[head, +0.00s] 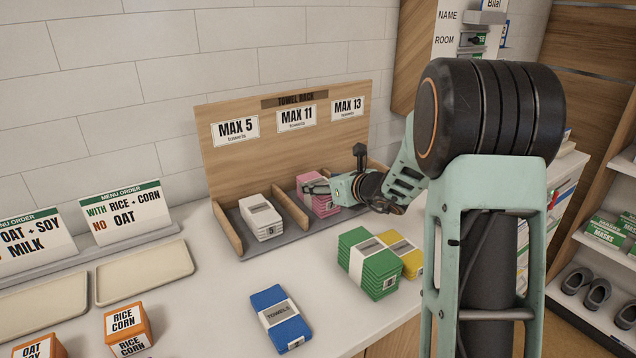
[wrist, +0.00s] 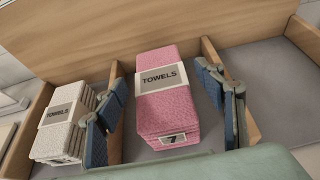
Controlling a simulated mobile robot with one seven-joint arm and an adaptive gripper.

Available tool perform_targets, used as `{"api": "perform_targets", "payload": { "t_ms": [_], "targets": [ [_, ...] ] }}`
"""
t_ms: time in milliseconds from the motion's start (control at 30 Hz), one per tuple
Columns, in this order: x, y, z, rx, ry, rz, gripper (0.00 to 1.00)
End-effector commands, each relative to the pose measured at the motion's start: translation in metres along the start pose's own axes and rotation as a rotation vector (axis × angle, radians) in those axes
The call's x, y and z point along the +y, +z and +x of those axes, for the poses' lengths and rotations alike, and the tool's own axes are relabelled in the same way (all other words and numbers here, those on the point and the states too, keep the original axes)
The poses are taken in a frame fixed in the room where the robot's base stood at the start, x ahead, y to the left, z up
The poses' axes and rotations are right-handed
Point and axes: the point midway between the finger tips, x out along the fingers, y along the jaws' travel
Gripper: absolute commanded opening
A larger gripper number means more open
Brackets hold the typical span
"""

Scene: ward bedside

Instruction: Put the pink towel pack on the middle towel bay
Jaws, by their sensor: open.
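The pink towel pack (head: 318,196) lies in the middle towel bay of the wooden towel rack (head: 220,165), under the MAX 11 sign (head: 296,116). In the wrist view the pink pack (wrist: 166,100) rests on the grey bay floor between two dividers, with its end label showing a 7. My gripper (head: 316,189) is at the middle bay. In the wrist view its two blue-padded fingers (wrist: 162,118) are spread, one on each side of the pack, with visible gaps. The head view partly hides the pack behind my gripper.
A white towel pack (head: 262,218) sits in the left bay, beside the divider. The right bay (wrist: 275,85) looks empty in the wrist view. Green (head: 368,264), yellow (head: 402,252) and blue (head: 280,318) packs stand on the counter in front. Trays (head: 145,270) and small orange boxes (head: 127,331) are at left.

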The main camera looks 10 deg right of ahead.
Motion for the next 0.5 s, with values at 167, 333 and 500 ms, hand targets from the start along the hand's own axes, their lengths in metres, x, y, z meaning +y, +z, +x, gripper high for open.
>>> {"api": "perform_targets", "payload": {
  "t_ms": [167, 333, 500],
  "targets": [
    [-0.001, 0.001, -0.040, -0.002, -0.003, -0.001, 0.63],
    [0.000, 0.001, -0.072, -0.002, -0.002, 0.000, 0.63],
    [0.000, 0.000, -0.091, -0.001, -0.001, -0.001, 0.63]
  ]
}}
